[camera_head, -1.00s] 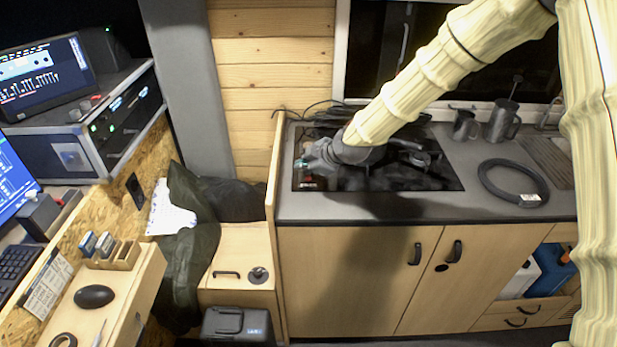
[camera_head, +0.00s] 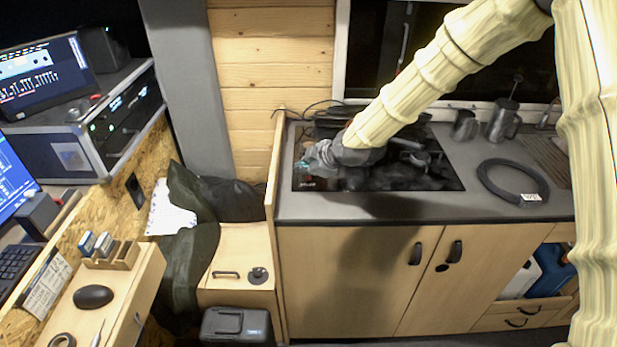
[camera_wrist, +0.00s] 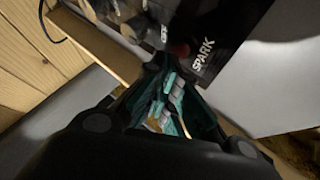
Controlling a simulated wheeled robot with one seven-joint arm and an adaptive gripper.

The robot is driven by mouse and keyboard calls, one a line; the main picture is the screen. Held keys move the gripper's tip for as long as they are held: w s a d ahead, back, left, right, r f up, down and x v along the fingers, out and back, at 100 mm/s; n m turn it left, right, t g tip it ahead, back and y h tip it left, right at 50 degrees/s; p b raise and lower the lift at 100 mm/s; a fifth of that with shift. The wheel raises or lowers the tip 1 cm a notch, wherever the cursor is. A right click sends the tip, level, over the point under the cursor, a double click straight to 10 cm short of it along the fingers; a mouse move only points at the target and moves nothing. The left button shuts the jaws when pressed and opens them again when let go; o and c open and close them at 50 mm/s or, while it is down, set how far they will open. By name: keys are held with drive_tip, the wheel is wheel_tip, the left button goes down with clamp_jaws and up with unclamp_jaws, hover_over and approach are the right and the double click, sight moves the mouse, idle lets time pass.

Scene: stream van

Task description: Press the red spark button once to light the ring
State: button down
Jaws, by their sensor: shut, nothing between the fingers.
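The red spark button (camera_wrist: 181,49) shows small and dark in the wrist view, beside the white SPARK lettering (camera_wrist: 203,54) on the black hob panel. My gripper (camera_wrist: 172,68) is shut and empty, with its fingertips very close to the button in the picture. I cannot tell whether they touch it. In the head view my gripper (camera_head: 310,160) is over the front left corner of the black hob (camera_head: 400,181). The button is not distinguishable there. I cannot make out a flame.
A wooden divider (camera_head: 273,185) stands just left of the hob, close to my gripper. A dark hose ring (camera_head: 513,182) lies on the grey counter (camera_head: 470,205) to the right. Metal mugs (camera_head: 502,120) stand behind it. Cables (camera_head: 320,108) lie at the hob's back.

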drive_tip(key=shift+f+b, duration=0.3)
drive_tip(key=shift+f, duration=0.2)
idle(0.7)
drive_tip(key=shift+r, duration=0.15)
drive_tip(key=shift+r+p, duration=0.5)
drive_tip(key=shift+r, duration=0.25)
wheel_tip(320, 180, up, 5)
drive_tip(key=p, duration=0.2)
drive_tip(key=shift+p, duration=0.35)
idle(0.9)
